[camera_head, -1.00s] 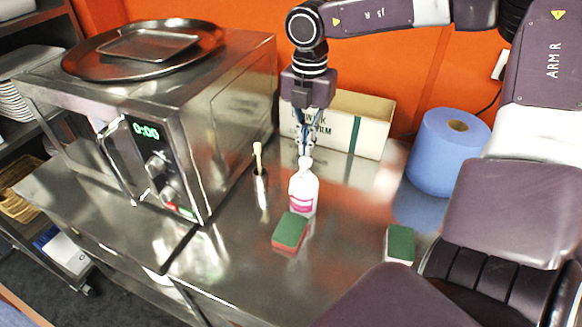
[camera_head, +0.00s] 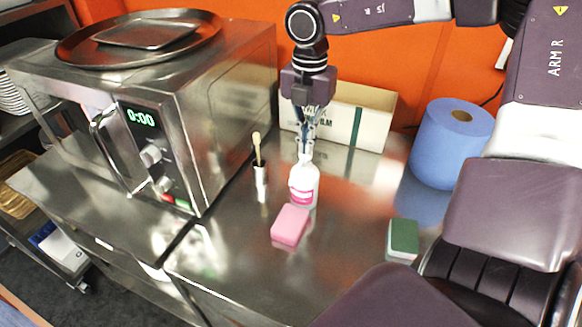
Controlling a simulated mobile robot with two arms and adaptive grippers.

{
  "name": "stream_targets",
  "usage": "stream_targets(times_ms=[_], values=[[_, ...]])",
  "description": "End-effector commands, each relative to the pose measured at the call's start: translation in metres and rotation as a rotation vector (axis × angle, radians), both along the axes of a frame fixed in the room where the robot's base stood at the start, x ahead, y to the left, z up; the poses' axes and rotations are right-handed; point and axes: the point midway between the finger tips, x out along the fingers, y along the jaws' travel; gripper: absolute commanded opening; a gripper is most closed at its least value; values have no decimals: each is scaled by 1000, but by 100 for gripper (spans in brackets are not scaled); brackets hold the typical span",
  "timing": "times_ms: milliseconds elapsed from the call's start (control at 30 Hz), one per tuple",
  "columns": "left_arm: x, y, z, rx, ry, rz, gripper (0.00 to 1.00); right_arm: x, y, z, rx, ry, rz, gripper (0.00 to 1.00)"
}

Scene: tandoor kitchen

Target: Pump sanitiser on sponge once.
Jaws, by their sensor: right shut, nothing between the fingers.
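The white sanitiser bottle (camera_head: 303,188) with a pink label stands upright on the steel counter. The sponge beside its base (camera_head: 290,225) now looks pink all over and lies just in front of the bottle. My right gripper (camera_head: 304,147) points straight down over the bottle, shut and empty, with its fingertips at the pump head. Whether they touch or press the pump is hard to tell. A second sponge (camera_head: 403,239), green on top and pale below, lies further right. My left gripper is not in view.
A steel microwave (camera_head: 190,110) with trays on top stands at the left. A small holder with a brush (camera_head: 261,182) stands left of the bottle. A cardboard box (camera_head: 375,115) is behind, and a blue paper roll (camera_head: 445,150) stands at the right.

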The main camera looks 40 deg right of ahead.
Motion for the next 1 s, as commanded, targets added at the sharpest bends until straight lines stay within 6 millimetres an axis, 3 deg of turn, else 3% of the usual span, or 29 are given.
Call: stream_targets(times_ms=[167,467,1000], values=[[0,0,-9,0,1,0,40,-1,0,-9,1,3,0,0],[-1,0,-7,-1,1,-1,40,-1,0,-7,1,4,0,0],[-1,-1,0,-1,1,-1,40,-1,0,23,-1,2,0,0]])
